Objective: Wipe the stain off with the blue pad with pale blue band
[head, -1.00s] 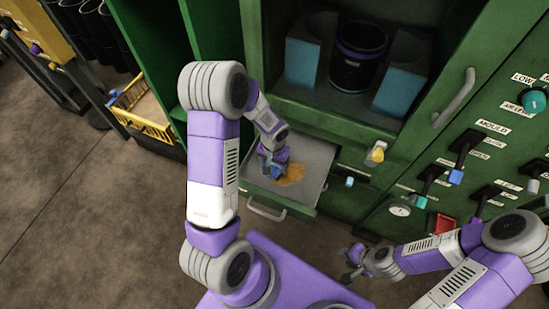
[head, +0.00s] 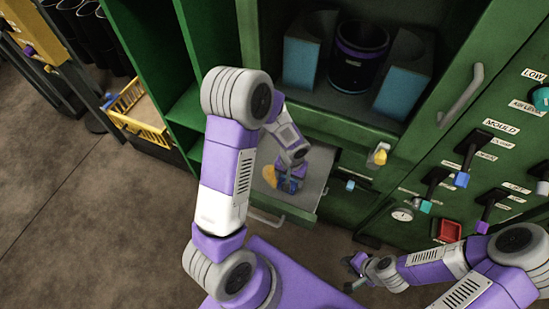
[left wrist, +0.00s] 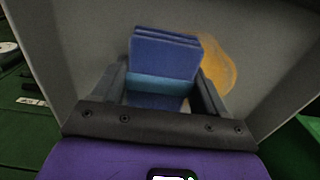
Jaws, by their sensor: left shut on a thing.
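The blue pad with the pale blue band (left wrist: 165,52) is held between the fingers of my left gripper (left wrist: 163,95), which is shut on it. In the head view the left gripper (head: 290,182) is low over a grey drawer tray (head: 318,165), with a bit of the pad showing blue. An orange-yellow stain (head: 269,176) lies on the tray just left of the gripper. In the left wrist view the stain (left wrist: 218,65) shows beside the pad, partly hidden behind it. Whether the pad touches the tray is unclear. My right gripper (head: 354,273) is open and empty.
The tray is pulled out of a green cabinet (head: 350,130), below a recess with a dark cylinder (head: 360,55) between teal-faced blocks. Levers and a red box (head: 449,230) are at the right. A yellow basket (head: 140,112) stands at the left. Floor is clear at lower left.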

